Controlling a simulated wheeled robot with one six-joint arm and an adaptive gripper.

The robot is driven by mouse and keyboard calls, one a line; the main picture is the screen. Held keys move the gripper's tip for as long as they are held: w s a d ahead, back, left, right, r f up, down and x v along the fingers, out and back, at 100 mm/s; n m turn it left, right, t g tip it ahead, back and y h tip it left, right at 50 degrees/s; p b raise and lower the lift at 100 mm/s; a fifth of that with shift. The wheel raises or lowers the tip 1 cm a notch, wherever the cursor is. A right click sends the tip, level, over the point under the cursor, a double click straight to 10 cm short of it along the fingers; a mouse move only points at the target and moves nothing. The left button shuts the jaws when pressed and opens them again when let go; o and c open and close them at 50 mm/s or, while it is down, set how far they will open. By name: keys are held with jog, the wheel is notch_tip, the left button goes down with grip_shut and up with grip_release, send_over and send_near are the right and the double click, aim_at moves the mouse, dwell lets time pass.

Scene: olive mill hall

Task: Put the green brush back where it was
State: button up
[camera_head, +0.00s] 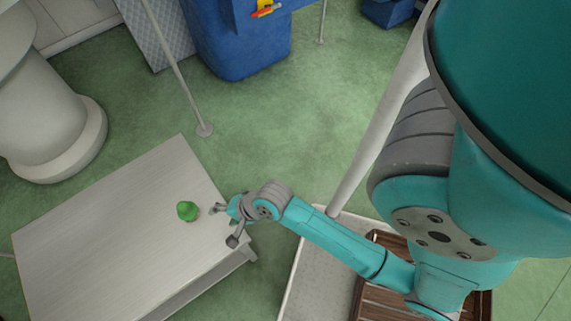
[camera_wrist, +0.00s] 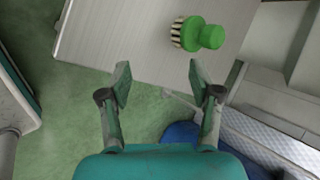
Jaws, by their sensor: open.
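A white round pedestal (camera_head: 50,130) stands at the left. A pale tray (camera_head: 310,270) with a brown slatted crate (camera_head: 372,300) is at lower right. Green floor between is clear.

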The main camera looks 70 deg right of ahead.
jog(key=s+a+r+n+t+h, duration=0.1)
jog(key=s+r+n+t, duration=0.5)
jog(key=s+r+n, duration=1.1)
jog(key=s+r+h, duration=0.1)
jog(key=s, duration=0.2)
jog(key=shift+s+n+t, duration=0.4)
